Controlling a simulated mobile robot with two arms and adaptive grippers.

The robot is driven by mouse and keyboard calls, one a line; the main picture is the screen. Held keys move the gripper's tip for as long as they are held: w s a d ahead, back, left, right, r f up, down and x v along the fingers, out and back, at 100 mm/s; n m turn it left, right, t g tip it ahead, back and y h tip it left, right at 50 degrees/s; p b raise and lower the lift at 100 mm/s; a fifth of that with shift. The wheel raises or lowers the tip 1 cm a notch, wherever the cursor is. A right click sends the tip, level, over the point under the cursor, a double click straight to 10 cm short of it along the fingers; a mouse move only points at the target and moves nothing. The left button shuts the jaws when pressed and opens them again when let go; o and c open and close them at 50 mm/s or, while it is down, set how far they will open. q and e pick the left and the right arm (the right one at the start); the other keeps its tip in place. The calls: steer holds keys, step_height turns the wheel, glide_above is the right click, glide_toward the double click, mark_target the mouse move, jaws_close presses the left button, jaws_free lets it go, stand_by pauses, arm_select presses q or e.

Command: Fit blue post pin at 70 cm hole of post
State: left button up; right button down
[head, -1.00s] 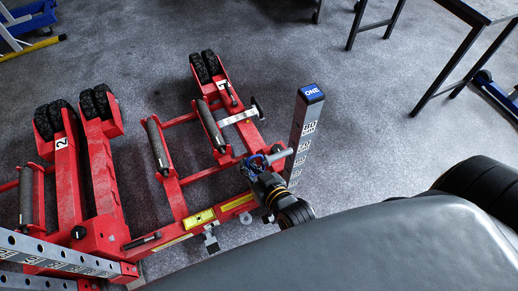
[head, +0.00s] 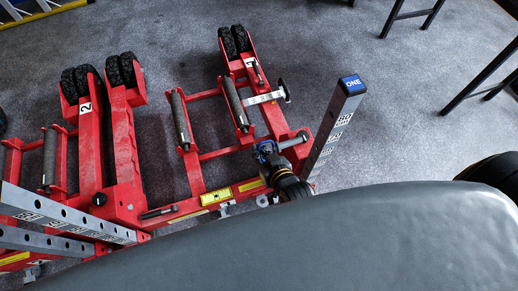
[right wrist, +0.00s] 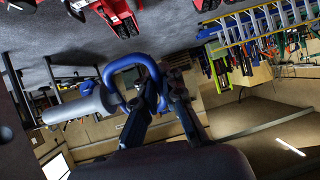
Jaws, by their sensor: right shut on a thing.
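The blue post pin has a blue loop handle and a thick grey shaft (head: 293,141); in the right wrist view the blue handle (right wrist: 128,68) and the shaft (right wrist: 78,108) show clearly. My right gripper (head: 267,153) is shut on the pin's blue handle, and its fingers also show in the right wrist view (right wrist: 155,98). The shaft points right, towards the grey upright post (head: 333,125) with a blue cap (head: 351,84) marked ONE. The shaft tip is close to the post's left side; contact cannot be told. The 70 cm hole is not clearly visible. My left gripper is not in view.
The red trolley jack frame (head: 197,190) with rollers and black wheels (head: 233,40) stands left of the post. Another grey post with holes (head: 50,214) is at lower left. A dark-legged table (head: 480,84) is at right. Open floor lies behind the post.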

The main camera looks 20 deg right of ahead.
mark_target(280, 148)
steer(key=shift+a+r+h, duration=0.1)
steer(key=shift+r+h, duration=0.05)
steer(key=shift+h, duration=0.15)
steer(key=shift+d, duration=0.35)
steer(key=shift+w+d+p, duration=0.1)
steer(key=shift+d+p, duration=0.8)
steer(key=shift+d, duration=1.75)
steer(key=shift+p, duration=0.35)
steer(key=shift+p, duration=0.6)
steer(key=d+p, duration=0.1)
steer(key=d, duration=0.7)
steer(key=shift+d, duration=0.25)
stand_by(1.8)
steer(key=c, duration=1.4)
jaws_free()
steer(key=shift+w, duration=0.1)
